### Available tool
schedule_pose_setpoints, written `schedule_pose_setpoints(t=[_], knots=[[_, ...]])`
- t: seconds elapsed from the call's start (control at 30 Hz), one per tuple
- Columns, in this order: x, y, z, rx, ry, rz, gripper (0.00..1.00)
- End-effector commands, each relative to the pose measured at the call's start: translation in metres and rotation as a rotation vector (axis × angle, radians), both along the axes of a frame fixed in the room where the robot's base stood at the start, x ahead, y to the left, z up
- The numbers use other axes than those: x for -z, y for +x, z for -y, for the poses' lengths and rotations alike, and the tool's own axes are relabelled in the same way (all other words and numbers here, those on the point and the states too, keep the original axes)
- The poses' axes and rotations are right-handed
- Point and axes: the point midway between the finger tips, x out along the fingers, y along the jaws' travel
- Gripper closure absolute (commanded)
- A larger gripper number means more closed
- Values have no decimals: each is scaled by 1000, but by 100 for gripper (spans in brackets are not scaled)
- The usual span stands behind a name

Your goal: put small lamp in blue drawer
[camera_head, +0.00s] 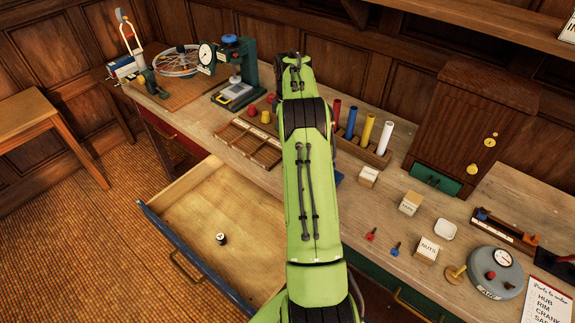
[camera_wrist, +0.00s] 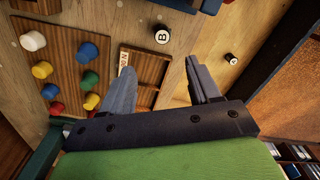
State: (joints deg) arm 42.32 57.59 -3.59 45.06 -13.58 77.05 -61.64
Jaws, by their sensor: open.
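The blue-fronted drawer (camera_head: 196,258) is pulled open at the left of the bench. A small black cylinder with a pale label (camera_head: 221,238) stands in it, and a similar one (camera_wrist: 231,58) shows in the wrist view. Another black cylinder, marked B (camera_wrist: 162,35), stands just beyond my fingertips. I cannot tell whether any of these is the small lamp; nothing else is clearly a lamp. My gripper (camera_wrist: 158,66) is open, with nothing seen between its fingers, above a wooden compartment tray (camera_wrist: 143,56). My arm hides the gripper in the head view.
Colored pegs (camera_wrist: 42,69) stand in a board beside the gripper. Tall colored cylinders (camera_head: 367,128) stand in a rack right of my arm. Labelled blocks (camera_head: 411,203) and a grey round device (camera_head: 494,272) lie on the right. A press (camera_head: 240,68) stands at the back.

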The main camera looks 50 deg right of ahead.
Motion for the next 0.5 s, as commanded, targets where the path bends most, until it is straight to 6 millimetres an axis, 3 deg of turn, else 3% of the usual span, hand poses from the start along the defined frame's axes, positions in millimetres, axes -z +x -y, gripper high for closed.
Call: schedule_pose_setpoints(t=[0.3,0.5], knots=[[80,0,-2,1,3,-3,38],[105,0,-2,1,2,-1,38]])
